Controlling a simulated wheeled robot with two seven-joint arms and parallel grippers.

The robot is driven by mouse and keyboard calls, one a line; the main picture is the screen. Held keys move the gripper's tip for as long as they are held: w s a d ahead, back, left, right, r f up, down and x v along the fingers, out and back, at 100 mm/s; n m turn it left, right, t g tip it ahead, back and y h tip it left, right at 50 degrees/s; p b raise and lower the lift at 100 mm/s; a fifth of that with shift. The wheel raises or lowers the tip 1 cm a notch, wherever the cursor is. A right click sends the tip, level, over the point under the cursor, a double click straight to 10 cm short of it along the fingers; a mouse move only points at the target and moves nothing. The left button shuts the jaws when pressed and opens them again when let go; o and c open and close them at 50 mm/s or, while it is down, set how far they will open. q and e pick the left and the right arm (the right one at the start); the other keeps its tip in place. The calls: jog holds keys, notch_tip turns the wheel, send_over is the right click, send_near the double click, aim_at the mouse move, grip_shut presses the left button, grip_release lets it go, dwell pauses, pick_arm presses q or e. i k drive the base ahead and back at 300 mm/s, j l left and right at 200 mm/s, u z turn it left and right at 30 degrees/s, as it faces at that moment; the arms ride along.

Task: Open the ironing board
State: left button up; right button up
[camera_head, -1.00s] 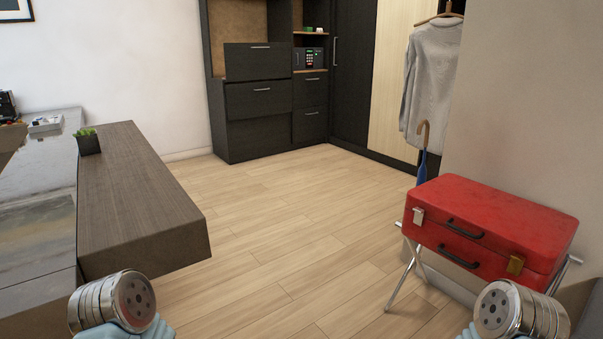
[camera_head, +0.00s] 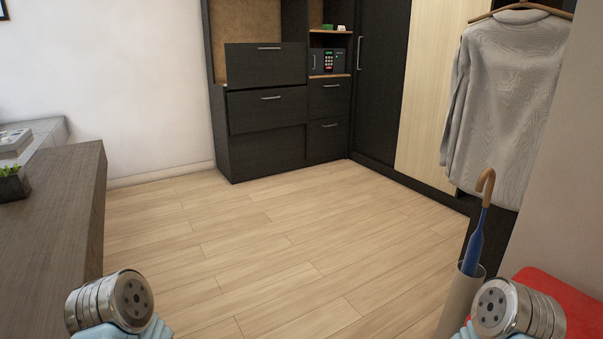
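No ironing board shows in the head view. Two silver, rounded parts of my own arms show at the bottom left and bottom right. My gripper fingers are outside the view, so I cannot see whether they hold anything. A dark wardrobe door (camera_head: 380,85) with an upright handle stands at the back, shut. A pale panel (camera_head: 432,90) is to the right of it.
Dark drawers (camera_head: 268,110) and a small safe (camera_head: 327,62) stand at the back. A grey shirt (camera_head: 508,100) hangs at right above a blue umbrella (camera_head: 473,250) in a holder. A red suitcase (camera_head: 572,300) is at lower right. A wooden desk (camera_head: 60,205) is at left. The middle floor (camera_head: 270,240) is clear.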

aim_at(249, 65)
jog(key=i+l, duration=0.1)
jog(key=i, duration=1.5)
jog(key=i+l, duration=0.1)
jog(key=i, duration=1.55)
jog(key=i+l, duration=0.1)
jog(key=i, duration=1.5)
jog(key=j+u, duration=0.05)
jog(key=j, duration=0.05)
